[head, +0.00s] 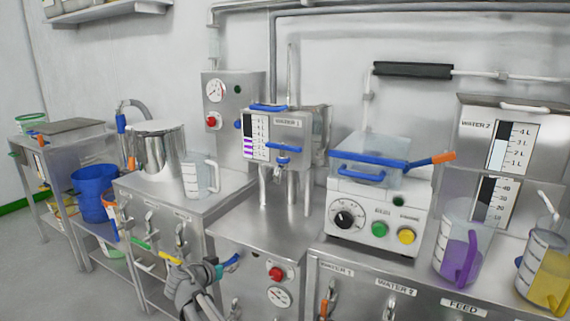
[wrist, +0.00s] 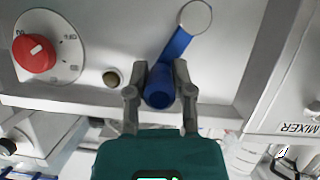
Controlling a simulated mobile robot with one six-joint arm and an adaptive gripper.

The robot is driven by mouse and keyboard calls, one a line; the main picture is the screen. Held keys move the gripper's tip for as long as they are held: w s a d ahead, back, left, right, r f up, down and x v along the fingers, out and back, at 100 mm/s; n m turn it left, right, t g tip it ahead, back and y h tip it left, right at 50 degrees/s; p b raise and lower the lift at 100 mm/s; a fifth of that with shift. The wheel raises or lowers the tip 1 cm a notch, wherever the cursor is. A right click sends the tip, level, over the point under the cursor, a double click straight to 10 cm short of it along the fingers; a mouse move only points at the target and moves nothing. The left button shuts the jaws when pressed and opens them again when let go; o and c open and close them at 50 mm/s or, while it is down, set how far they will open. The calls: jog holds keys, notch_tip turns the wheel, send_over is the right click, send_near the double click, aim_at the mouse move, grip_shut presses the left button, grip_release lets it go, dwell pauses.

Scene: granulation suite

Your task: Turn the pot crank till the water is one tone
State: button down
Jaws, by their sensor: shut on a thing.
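My gripper (wrist: 160,95) is shut on the blue grip of a crank in the wrist view. The crank's blue arm (wrist: 176,42) slants up and right from the grip to a pale round hub (wrist: 196,18) on a grey panel. In the head view my gripper (head: 217,271) is low at the front of the steel cabinets, beside a blue handle piece (head: 232,262). A steel pot (head: 160,150) stands on the left bench. The water inside it is hidden, so its tone cannot be told.
A red knob on a white dial (wrist: 34,54) is beside the crank in the wrist view. A clear jug (head: 200,175) stands right of the pot. A tank with a purple-banded gauge (head: 257,137) stands mid-bench. Purple (head: 458,250) and yellow (head: 545,270) jugs are at right.

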jog(key=shift+d, duration=0.15)
jog(key=shift+s+d+f+b, duration=0.25)
jog(key=shift+d+f+b, duration=0.2)
jog(key=shift+d, duration=0.05)
jog(key=shift+s+d+f+b, duration=0.2)
jog(key=shift+d+f+b, duration=0.2)
jog(key=shift+d, duration=0.05)
jog(key=shift+s+d+f+b, duration=0.15)
jog(key=shift+d+f+b, duration=0.15)
jog(key=shift+f+b, duration=0.35)
jog(key=shift+s+d+f+b, duration=0.1)
jog(key=shift+d+f+b, duration=0.15)
jog(key=shift+f+b, duration=0.35)
notch_tip(320, 180, down, 3)
jog(key=b, duration=0.2)
jog(key=shift+r+b, duration=0.2)
jog(key=shift+b, duration=0.1)
